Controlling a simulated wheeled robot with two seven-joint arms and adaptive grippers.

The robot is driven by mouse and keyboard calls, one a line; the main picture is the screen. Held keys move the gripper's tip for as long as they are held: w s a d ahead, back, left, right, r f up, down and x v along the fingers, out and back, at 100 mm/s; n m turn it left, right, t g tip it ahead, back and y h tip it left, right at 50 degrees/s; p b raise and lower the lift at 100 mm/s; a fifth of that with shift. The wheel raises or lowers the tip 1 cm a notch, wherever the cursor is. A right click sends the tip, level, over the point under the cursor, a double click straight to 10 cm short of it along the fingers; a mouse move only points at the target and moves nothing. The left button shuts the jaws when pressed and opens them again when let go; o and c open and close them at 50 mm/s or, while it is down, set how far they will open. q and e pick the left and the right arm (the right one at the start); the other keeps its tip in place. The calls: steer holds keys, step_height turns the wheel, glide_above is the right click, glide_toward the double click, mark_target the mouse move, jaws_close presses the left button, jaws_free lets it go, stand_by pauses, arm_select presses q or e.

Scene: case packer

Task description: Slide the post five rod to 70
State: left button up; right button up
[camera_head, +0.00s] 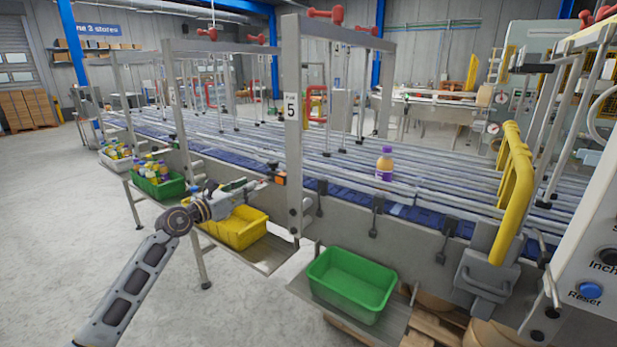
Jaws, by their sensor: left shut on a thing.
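Post five (292,150) is a grey upright with a white plate marked 5, standing at the near side of the conveyor in the head view. A small dark clamp with an orange part (280,179) sits on its left side at rail height. My left gripper (258,184) is just left of this clamp, shut on the end of the post five rod. The gripper hides most of the rod, and any scale on it is too small to read. My right gripper is not in view.
A yellow guard handle (514,190) stands at right.

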arm_select(q)
steer(key=shift+w+d, duration=0.3)
steer(key=shift+w, duration=0.2)
stand_by(0.6)
steer(key=o, duration=0.8)
steer(key=shift+s, duration=0.15)
steer(key=v, duration=0.6)
steer(key=shift+s+a, duration=0.3)
stand_by(0.5)
stand_by(0.5)
